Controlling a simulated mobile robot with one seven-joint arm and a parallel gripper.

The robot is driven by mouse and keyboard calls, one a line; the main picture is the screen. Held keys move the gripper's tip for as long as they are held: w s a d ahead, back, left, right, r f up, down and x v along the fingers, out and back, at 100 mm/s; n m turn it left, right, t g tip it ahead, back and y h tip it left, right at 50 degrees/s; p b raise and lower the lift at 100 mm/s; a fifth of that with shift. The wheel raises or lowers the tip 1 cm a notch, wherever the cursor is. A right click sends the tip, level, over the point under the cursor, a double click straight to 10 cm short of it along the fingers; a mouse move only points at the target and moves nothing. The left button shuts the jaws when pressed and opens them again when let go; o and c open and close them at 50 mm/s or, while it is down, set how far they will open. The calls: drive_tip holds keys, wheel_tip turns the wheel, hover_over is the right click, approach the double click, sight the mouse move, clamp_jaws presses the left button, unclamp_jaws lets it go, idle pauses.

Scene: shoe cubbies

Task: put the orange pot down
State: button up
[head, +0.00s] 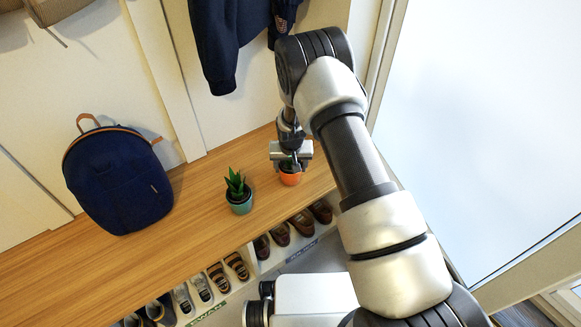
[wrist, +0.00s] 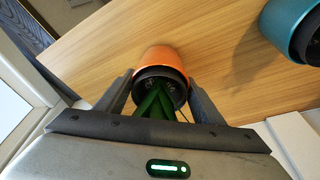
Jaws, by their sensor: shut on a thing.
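The orange pot (head: 290,179) with a green plant is at the right end of the wooden bench top (head: 100,247). My gripper (head: 291,163) is over it from above, with its fingers at the pot. In the wrist view, the orange pot (wrist: 161,60) sits between the two fingers of my gripper (wrist: 158,95), its dark rim and green leaves toward the camera. The gripper is shut on it. I cannot tell whether the pot's base touches the wood.
A teal pot (head: 240,203) with a green plant stands to the left on the bench; it also shows in the wrist view (wrist: 283,28). A navy backpack (head: 118,180) is further left. Shoes (head: 280,234) fill cubbies below. A dark jacket (head: 222,50) hangs behind.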

drive_tip(key=shift+f, duration=0.15)
drive_tip(key=o, duration=1.2)
drive_tip(key=shift+c, duration=0.2)
drive_tip(key=p+v, duration=0.3)
drive_tip(key=v, duration=0.9)
drive_tip(key=shift+r, duration=0.25)
drive_tip(key=s+d+r, duration=0.2)
drive_tip(key=r, duration=0.6)
drive_tip(key=s+d+r+t, duration=0.1)
drive_tip(key=s+d+r, duration=0.15)
drive_tip(key=r, duration=0.55)
drive_tip(key=s+d+r, duration=0.1)
drive_tip(key=s+r, duration=0.2)
drive_tip(key=r, duration=0.6)
drive_tip(key=s+d+r, duration=0.2)
drive_tip(key=s+r, duration=0.2)
drive_tip(key=s, duration=0.3)
drive_tip(key=s+d+r+t, duration=0.1)
drive_tip(key=s+r, duration=0.3)
drive_tip(key=s, duration=0.4)
drive_tip(key=s+d+r, duration=0.3)
drive_tip(key=s+r, duration=0.1)
drive_tip(key=s, duration=0.4)
drive_tip(key=shift+d, duration=0.4)
